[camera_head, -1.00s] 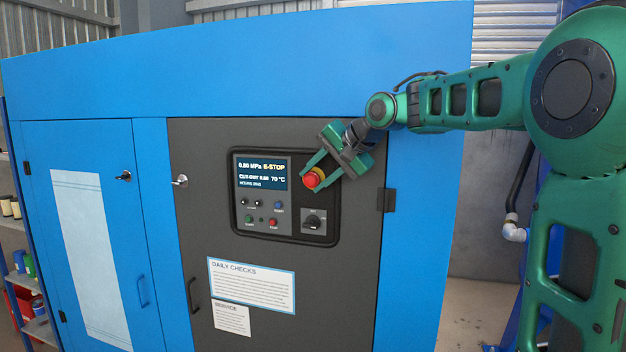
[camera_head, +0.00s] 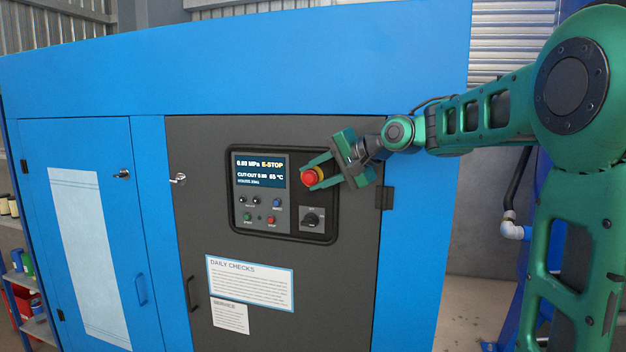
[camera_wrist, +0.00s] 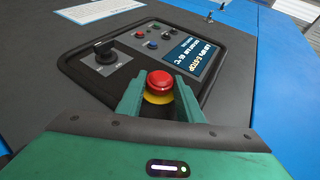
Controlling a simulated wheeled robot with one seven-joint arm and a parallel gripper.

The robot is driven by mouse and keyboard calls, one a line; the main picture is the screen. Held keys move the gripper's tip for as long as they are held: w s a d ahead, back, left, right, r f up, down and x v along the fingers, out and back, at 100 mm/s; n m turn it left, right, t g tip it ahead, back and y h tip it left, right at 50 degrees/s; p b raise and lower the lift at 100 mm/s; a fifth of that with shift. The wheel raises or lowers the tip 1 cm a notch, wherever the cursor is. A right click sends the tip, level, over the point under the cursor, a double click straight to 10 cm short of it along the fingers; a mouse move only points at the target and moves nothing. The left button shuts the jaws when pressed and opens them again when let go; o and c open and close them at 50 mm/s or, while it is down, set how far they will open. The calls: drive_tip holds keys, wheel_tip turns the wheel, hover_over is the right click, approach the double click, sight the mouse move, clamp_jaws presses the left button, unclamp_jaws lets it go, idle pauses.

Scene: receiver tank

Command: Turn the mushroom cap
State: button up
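The red mushroom cap (camera_head: 309,177) with its yellow collar sits at the right of the control panel's display. In the wrist view the red cap (camera_wrist: 159,80) and yellow collar (camera_wrist: 157,97) show between my two green fingers. My gripper (camera_head: 316,175) is open, with one finger on each side of the cap. In the wrist view a gap seems to show between the cap and each finger of my gripper (camera_wrist: 158,84). Whether a fingertip touches the cap is hard to tell. The display (camera_head: 259,171) reads E-STOP.
A black rotary switch (camera_head: 311,219) sits below the cap. Small coloured buttons (camera_head: 270,219) lie to its left. The panel is set in a dark grey door (camera_head: 330,290) with a latch (camera_head: 178,179) and paper notices (camera_head: 249,283). The space before the cabinet is clear.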

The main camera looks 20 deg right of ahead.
drive_tip(key=o, duration=0.4)
drive_tip(key=shift+f, duration=0.1)
drive_tip(key=shift+o, duration=0.2)
drive_tip(key=v, duration=1)
drive_tip(key=shift+s+d, duration=0.2)
